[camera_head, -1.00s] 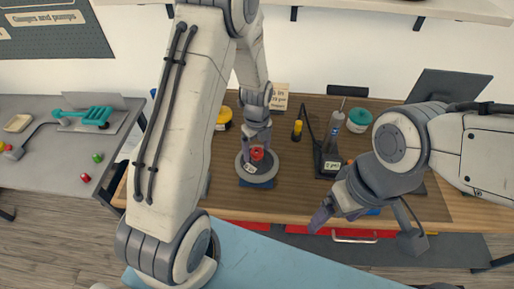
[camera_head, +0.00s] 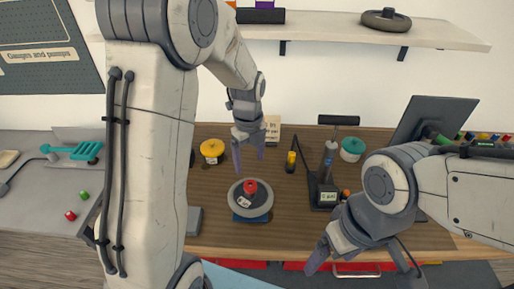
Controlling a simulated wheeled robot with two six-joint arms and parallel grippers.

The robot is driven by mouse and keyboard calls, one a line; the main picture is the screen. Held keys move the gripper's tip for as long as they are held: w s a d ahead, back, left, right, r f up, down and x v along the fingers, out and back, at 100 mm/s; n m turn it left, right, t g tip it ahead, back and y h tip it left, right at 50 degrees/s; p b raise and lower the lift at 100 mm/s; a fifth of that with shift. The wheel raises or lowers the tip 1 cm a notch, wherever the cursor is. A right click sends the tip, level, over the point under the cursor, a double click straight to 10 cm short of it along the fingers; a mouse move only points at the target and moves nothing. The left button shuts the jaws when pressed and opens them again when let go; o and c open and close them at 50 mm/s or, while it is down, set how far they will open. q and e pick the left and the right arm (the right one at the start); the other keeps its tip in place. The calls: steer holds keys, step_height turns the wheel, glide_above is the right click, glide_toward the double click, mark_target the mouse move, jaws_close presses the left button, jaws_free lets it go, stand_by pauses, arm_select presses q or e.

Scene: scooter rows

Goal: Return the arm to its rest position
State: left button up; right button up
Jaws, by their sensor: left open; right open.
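My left gripper (camera_head: 248,153) is open and empty. It hangs above the wooden bench (camera_head: 290,215), behind a grey round disc (camera_head: 262,206) in the picture. A small red piece (camera_head: 250,187) sits on the disc's middle, apart from the gripper. My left arm crosses the left part of the view and hides some of the bench. My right gripper (camera_head: 322,250) is open and empty over the bench's front edge at the lower right.
On the bench stand a yellow round container (camera_head: 212,149), a yellow-black bottle (camera_head: 291,160), a labelled dark stand (camera_head: 325,190), a teal roll (camera_head: 352,148) and a dark monitor (camera_head: 432,120). A shelf (camera_head: 340,28) runs above. A grey side table (camera_head: 40,190) is at left.

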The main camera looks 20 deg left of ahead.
arm_select(q)
steer(key=shift+d+r, duration=0.1)
steer(key=shift+r, duration=0.05)
steer(key=s+d+r+n+b, duration=0.2)
steer(key=s+d+n+b, duration=0.1)
steer(key=s+d+n, duration=0.55)
steer(key=s+d+n+b, duration=0.1)
steer(key=s+d+n, duration=0.1)
steer(key=s+n, duration=0.2)
steer(key=s+d+n+h+b, duration=0.1)
steer(key=s+d+n, duration=0.2)
steer(key=s, duration=0.8)
steer(key=shift+d+f+n, duration=0.2)
steer(key=shift+f+n, duration=0.15)
steer(key=shift+n, duration=0.3)
steer(key=shift+s, duration=0.1)
